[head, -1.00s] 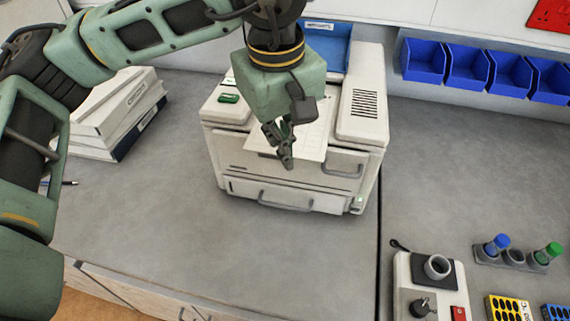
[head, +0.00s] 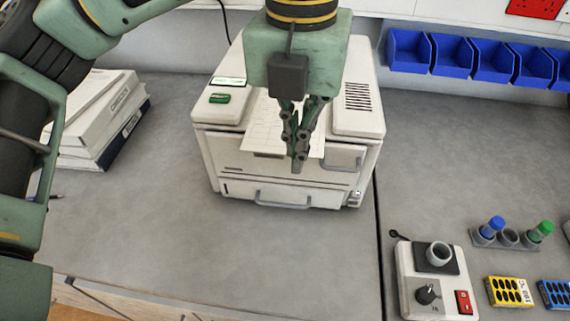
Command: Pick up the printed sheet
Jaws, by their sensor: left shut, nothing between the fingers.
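The printed sheet (head: 262,130) is white with faint printed lines. It lies in the output area on top of the white printer (head: 222,152), and its front edge reaches the printer's front. My left gripper (head: 297,168) points down in front of the sheet's right part and hides some of it. Its fingers are shut with nothing between them. I cannot tell whether the fingertips touch the sheet. My right gripper is not in view.
White binders or boxes (head: 100,115) are stacked at the left. Blue bins (head: 452,55) line the back right wall. A device with a knob and red switch (head: 432,275), a tube rack (head: 508,238) and a yellow block (head: 508,291) stand at the front right. The counter before the printer is clear.

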